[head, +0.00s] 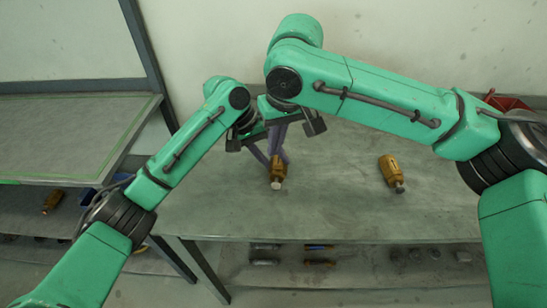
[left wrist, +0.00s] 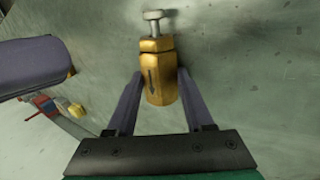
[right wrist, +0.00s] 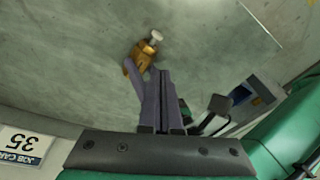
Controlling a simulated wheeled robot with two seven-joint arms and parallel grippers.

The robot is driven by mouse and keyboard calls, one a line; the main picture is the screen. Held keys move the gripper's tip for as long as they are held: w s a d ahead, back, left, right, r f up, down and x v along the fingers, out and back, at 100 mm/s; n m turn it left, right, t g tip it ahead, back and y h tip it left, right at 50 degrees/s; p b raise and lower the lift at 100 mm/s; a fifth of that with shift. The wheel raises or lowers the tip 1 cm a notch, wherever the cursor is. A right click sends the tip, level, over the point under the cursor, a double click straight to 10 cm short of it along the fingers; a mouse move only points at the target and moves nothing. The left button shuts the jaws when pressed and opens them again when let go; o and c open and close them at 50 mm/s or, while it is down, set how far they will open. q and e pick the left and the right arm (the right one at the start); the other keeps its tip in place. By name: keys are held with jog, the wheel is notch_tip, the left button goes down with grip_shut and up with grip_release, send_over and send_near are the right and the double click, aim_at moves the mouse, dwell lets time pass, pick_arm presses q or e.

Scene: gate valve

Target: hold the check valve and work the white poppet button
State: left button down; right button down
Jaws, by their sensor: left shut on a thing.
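A brass check valve (head: 277,172) with a pale poppet button (head: 278,184) at its near end is at the middle of the table. My left gripper (left wrist: 160,88) is shut on the valve body (left wrist: 159,75), one finger on each side, and the button (left wrist: 154,15) sticks out beyond them. My right gripper (right wrist: 158,72) has its fingers together and empty, close behind the same valve (right wrist: 142,52); the button (right wrist: 156,37) faces away from it. Whether the right fingertips touch the valve, and whether the valve rests on the table, I cannot tell.
A second brass valve (head: 391,172) lies on the table (head: 340,215) to the right, with bare table between. A red bin (head: 505,103) is at the back right. A side bench (head: 75,135) stands left. A job card (right wrist: 27,145) shows in the right wrist view.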

jog(key=s+f+n+g+h, duration=0.1)
jog(key=s+f+h, duration=0.1)
jog(key=s, duration=0.2)
send_over(275, 201)
jog(key=shift+g, duration=0.3)
jog(key=shift+s+f, duration=0.15)
jog(key=shift+f, duration=3)
jog(key=shift+f, duration=1.85)
jog(key=shift+w, duration=0.3)
jog(key=shift+s, duration=0.15)
